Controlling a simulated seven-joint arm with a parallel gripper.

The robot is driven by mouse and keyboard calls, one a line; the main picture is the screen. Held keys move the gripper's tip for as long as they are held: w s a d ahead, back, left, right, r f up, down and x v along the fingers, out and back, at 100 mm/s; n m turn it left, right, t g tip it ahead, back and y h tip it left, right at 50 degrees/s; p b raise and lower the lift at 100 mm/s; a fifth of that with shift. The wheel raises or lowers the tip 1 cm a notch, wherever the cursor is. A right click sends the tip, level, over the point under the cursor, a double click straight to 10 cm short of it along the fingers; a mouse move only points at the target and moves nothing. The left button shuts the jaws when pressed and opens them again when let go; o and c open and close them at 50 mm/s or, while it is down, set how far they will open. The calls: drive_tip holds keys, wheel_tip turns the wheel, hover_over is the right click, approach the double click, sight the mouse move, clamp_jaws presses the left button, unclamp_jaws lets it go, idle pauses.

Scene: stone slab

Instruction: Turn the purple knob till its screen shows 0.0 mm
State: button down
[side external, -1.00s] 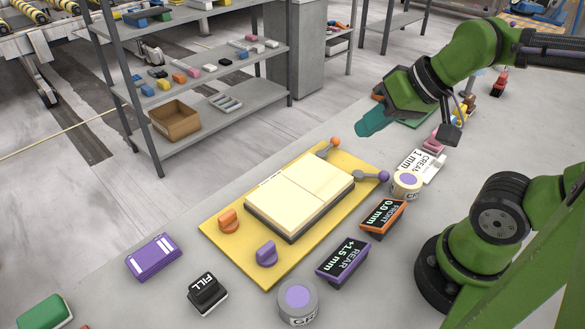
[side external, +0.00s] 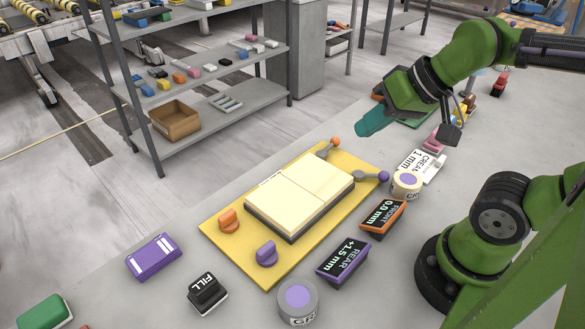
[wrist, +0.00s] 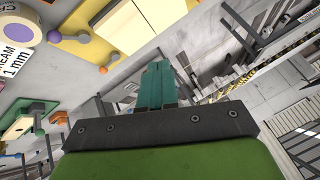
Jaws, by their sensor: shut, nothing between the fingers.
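The purple knob (side external: 266,253) stands on the near corner of the yellow board (side external: 225,237). The purple-framed screen (side external: 343,261) beside the board reads "REAR +1.5 mm". An orange knob (side external: 228,220) is on the same board, and the orange-framed screen (side external: 383,215) reads "FRONT 0.0 mm". A cream block (side external: 300,195) in two parts lies on the board. My gripper (side external: 368,128) has teal fingers, is shut and empty, and hangs above the slab beyond the board's far end, well apart from the purple knob. The fingers also show in the wrist view (wrist: 157,85).
Levers with an orange ball (side external: 335,142) and a purple ball (side external: 383,176) stick out at the board's far end. A round tin (side external: 407,184), a "CREAM 1 mm" card (side external: 421,163), another tin (side external: 298,300), a "FILL" block (side external: 207,293) and a purple box (side external: 153,257) surround the board.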

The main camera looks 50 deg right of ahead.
drive_tip(key=c, duration=1.7)
unclamp_jaws()
drive_tip(key=shift+o, duration=1.1)
drive_tip(key=shift+a+f, duration=0.2)
drive_tip(key=shift+a, duration=0.15)
drive_tip(key=o, duration=0.4)
drive_tip(key=a, duration=0.1)
drive_tip(key=w+a+n+g, duration=0.1)
drive_tip(key=a+f+n+y, duration=0.1)
drive_tip(key=shift+w+a+f+g, duration=0.1)
drive_tip(key=shift+w+a+g, duration=0.1)
drive_tip(key=shift+g, duration=0.2)
drive_tip(key=n+g+h, duration=0.3)
drive_tip(key=n+g, duration=0.2)
drive_tip(key=n, duration=1.5)
hover_over(266, 247)
wheel_tip(266, 247, down, 3)
wheel_tip(266, 247, down, 17)
drive_tip(key=shift+r, duration=0.1)
drive_tip(key=shift+c, duration=0.4)
